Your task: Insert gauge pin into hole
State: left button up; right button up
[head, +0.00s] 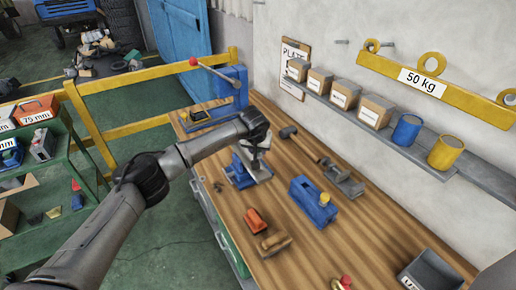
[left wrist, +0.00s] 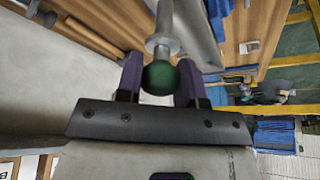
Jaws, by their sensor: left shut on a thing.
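My left gripper (left wrist: 160,85) is shut on the green ball knob (left wrist: 158,78) of the gauge pin. The pin's grey metal collar and shaft (left wrist: 164,30) run from the knob away from the fingers, out past the top of the left wrist view. In the head view the left gripper (head: 256,142) is over the workbench, just above a blue and grey fixture (head: 240,176). The pin is not clear in the head view. I cannot make out the hole, or whether the pin touches the fixture. My right gripper is not in view.
A wall shelf (head: 390,137) with boxes and cans runs along the right. A yellow rail (head: 125,130) stands behind.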

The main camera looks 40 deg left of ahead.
pick_arm(q)
jog(key=shift+r, duration=0.1)
dwell(0.6)
jog(key=shift+f, duration=0.95)
jog(key=shift+f+b, duration=0.65)
jog(key=shift+f, duration=0.2)
jog(key=shift+f+b, duration=0.5)
jog(key=shift+f, duration=0.5)
jog(key=shift+f+b, duration=0.3)
jog(key=shift+f, duration=0.3)
jog(key=o, duration=1)
jog(key=shift+o, duration=0.2)
jog(key=shift+r, duration=0.1)
